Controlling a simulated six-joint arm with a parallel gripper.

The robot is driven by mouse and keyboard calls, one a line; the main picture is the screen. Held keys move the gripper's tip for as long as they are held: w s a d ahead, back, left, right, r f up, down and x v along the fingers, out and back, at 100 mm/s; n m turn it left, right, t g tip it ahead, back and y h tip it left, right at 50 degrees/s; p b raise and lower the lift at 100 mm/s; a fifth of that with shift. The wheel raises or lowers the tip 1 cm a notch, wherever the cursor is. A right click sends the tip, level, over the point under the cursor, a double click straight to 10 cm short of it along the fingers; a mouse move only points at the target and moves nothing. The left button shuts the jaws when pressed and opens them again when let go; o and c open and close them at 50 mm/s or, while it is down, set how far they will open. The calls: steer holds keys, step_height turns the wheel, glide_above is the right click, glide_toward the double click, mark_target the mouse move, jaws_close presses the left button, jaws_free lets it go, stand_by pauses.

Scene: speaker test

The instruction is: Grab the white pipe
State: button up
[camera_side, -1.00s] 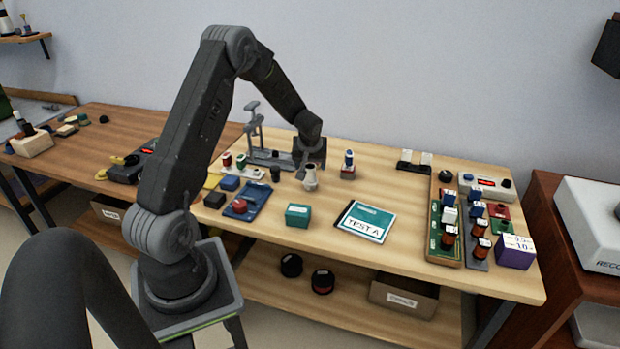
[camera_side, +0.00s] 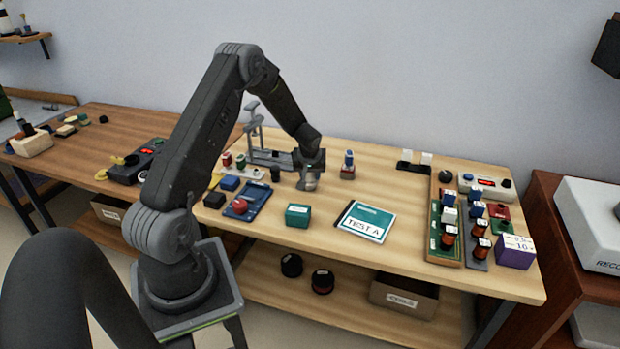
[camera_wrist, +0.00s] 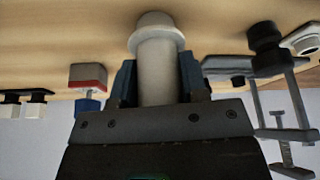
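The white pipe (camera_wrist: 158,70), a pale cylinder with a wider flanged end, lies between the two fingers of my gripper (camera_wrist: 158,82) in the wrist view. One dark blue finger is on each side, very close to the pipe. I cannot tell whether both fingers press on it. In the side view my gripper (camera_side: 310,171) is low over the table, and the pipe (camera_side: 308,183) shows only partly below it. The gripper hides the rest of the pipe.
A grey clamp stand (camera_side: 254,130) is close behind and left of my gripper. A small block with a blue-topped part (camera_side: 348,172) stands just to the right. A teal box (camera_side: 298,215) and the TEST A booklet (camera_side: 366,222) lie nearer the front, with bare wood between.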

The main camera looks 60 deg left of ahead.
steer(key=c, duration=0.5)
